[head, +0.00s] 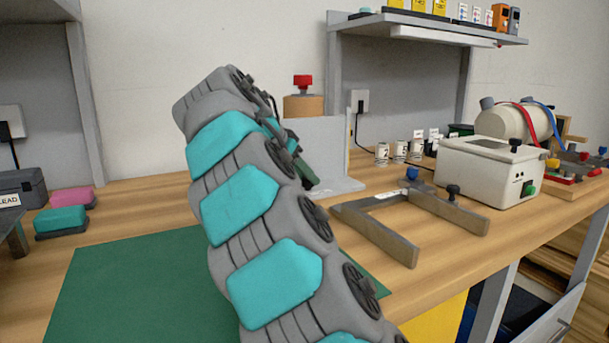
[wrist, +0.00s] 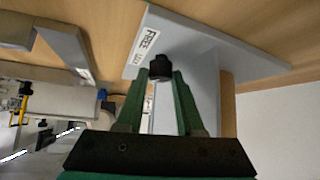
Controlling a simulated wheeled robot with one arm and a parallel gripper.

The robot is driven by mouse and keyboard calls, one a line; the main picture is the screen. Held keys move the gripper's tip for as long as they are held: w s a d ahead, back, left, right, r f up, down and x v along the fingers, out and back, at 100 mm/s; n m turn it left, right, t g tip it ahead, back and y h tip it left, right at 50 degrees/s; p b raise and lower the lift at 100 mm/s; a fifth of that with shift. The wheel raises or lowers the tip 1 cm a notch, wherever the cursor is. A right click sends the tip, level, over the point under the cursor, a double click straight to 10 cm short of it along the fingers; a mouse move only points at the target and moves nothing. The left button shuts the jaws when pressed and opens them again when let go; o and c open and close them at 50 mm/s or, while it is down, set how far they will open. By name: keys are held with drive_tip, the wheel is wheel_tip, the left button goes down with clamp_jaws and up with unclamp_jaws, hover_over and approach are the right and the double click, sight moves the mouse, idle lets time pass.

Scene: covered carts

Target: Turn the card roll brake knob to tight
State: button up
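The brake knob (wrist: 160,68) is small and black in the wrist view. It sits on a grey stand, beside a white label (wrist: 145,52) reading FREE, with further text too small to read. My gripper (wrist: 160,76) has its two green fingertips on either side of the knob, and the knob fills the space between them. In the head view, a brown card roll (head: 304,106) with a red top knob (head: 303,82) stands behind the grey stand (head: 330,150). My arm hides the brake knob there; only a bit of my gripper (head: 308,178) shows.
A grey U-shaped frame (head: 385,245) with blue and black knobs lies right of the stand. A white box (head: 490,170) and several cups stand beyond it. A green mat (head: 120,290) lies at left front, with pink (head: 72,197) and teal blocks (head: 62,221) beyond.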

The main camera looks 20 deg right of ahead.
drive_tip(key=o, duration=0.5)
drive_tip(key=shift+c, duration=0.2)
drive_tip(key=shift+s+n+t, duration=0.1)
drive_tip(key=shift+n+t, duration=0.2)
drive_tip(key=shift+n, duration=0.1)
